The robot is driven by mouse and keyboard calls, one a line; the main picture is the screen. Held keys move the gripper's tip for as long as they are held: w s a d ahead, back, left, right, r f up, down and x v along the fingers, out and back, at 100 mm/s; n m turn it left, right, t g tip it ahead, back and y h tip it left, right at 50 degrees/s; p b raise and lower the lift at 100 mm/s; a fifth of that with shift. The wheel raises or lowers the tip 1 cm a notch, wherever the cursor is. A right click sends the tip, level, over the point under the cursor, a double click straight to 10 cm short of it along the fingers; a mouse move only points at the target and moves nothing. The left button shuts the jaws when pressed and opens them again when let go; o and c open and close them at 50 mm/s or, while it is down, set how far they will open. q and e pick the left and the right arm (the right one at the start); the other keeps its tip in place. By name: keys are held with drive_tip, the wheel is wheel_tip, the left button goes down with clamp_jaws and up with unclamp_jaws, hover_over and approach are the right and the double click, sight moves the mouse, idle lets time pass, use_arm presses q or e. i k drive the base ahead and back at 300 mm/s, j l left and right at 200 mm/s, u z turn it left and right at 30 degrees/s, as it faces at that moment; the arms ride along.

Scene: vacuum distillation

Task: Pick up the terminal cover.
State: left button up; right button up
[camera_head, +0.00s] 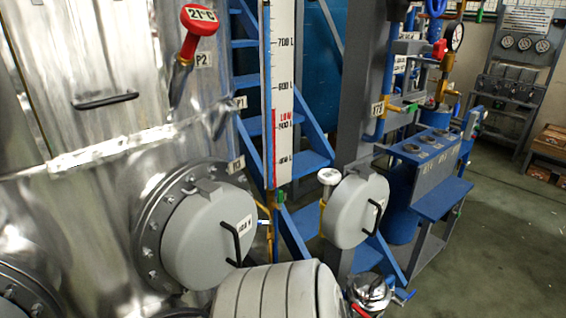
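Two round grey covers with black bar handles are in view, and I cannot tell for sure which is the terminal cover. The larger grey cover (196,240) sits on a bolted round flange (148,228) on the side of the shiny metal tank. It has a small white label and a black handle (237,245) on its front. The smaller grey cover (350,212) is to its right, in front of a grey post, with a white label and a black handle (378,216). Both covers appear seated. Neither gripper is in view.
Blue stairs (305,160) rise behind. A blue bench (440,196) with gauges stands right; floor (500,240) beyond is clear.

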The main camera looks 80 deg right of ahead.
sight(356, 208)
drive_tip(key=z, duration=3.2)
